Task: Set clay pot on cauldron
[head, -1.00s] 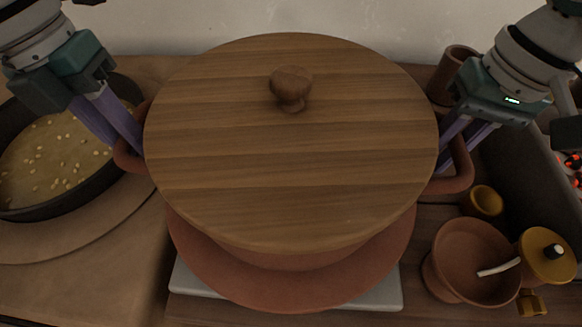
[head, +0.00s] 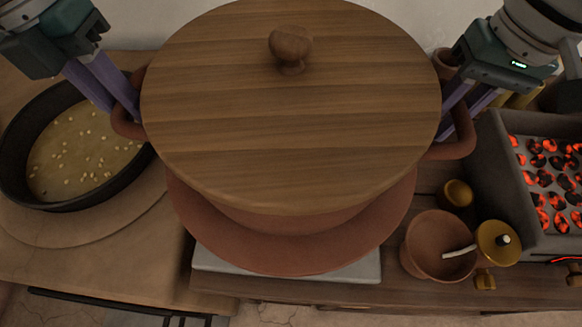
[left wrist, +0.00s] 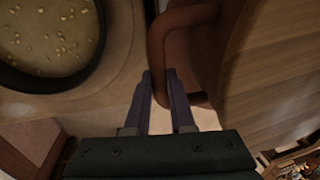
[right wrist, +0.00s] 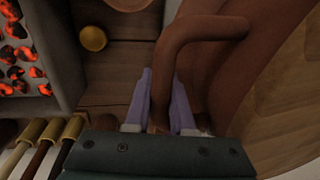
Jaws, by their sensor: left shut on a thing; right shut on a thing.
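The clay pot (head: 300,245) is large and reddish brown, with a round wooden lid (head: 230,110) and knob (head: 290,48), in the middle of the head view. My left gripper (head: 128,112) is shut on its left handle; the left wrist view shows this handle (left wrist: 158,50) between the fingers. My right gripper (head: 452,128) is shut on the right handle, which also shows in the right wrist view (right wrist: 195,30). The pot appears level and raised above the pale slab (head: 365,268). A black round vessel (head: 20,190), perhaps the cauldron, stands at left, holding pale grains.
A brazier (head: 490,160) with glowing coals stands at right. A clay bowl (head: 420,255), a small yellow cup (head: 457,192) and a yellow lidded jar (head: 498,238) stand on the wooden counter, right of the pot. A pale wall is behind.

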